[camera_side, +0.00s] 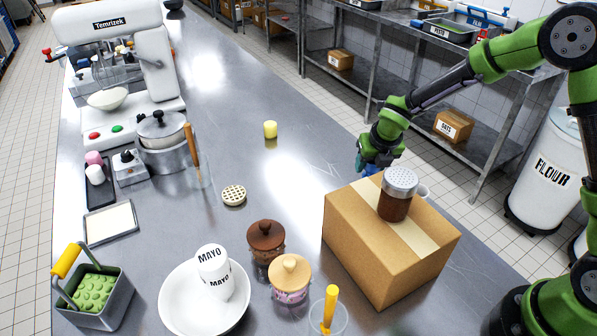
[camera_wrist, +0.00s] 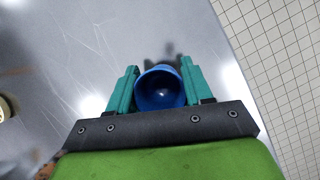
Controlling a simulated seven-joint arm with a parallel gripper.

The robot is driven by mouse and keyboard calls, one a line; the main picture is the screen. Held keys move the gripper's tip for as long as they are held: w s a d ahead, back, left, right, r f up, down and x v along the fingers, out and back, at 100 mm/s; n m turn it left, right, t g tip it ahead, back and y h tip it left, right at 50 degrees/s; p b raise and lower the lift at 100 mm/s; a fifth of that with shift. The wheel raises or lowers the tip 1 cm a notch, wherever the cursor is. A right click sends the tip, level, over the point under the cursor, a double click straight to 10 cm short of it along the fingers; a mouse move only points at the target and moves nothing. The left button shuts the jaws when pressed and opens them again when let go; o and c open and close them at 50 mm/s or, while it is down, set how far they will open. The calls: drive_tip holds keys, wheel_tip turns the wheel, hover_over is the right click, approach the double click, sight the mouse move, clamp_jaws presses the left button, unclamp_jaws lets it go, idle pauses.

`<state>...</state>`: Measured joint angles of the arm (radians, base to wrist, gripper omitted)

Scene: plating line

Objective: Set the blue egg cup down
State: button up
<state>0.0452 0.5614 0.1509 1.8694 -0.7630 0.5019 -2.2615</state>
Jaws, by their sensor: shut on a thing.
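The blue egg cup (camera_wrist: 160,88) is between the two teal fingers of my gripper (camera_wrist: 155,85) in the wrist view, its open mouth facing the camera. My gripper is shut on it. In the side view my gripper (camera_side: 374,165) is low over the steel table, behind the cardboard box. Only a small bit of blue (camera_side: 369,170) shows there, and the box hides the rest. I cannot tell whether the cup's base touches the table.
The cardboard box (camera_side: 365,248) with a brown shaker (camera_side: 396,200) on top stands just in front of my gripper. The steel table (camera_side: 310,125) around there is mostly bare.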

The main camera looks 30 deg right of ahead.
drive_tip(key=shift+f, duration=1.05)
drive_tip(key=shift+f, duration=0.1)
drive_tip(key=o, duration=1)
drive_tip(key=shift+o, duration=0.2)
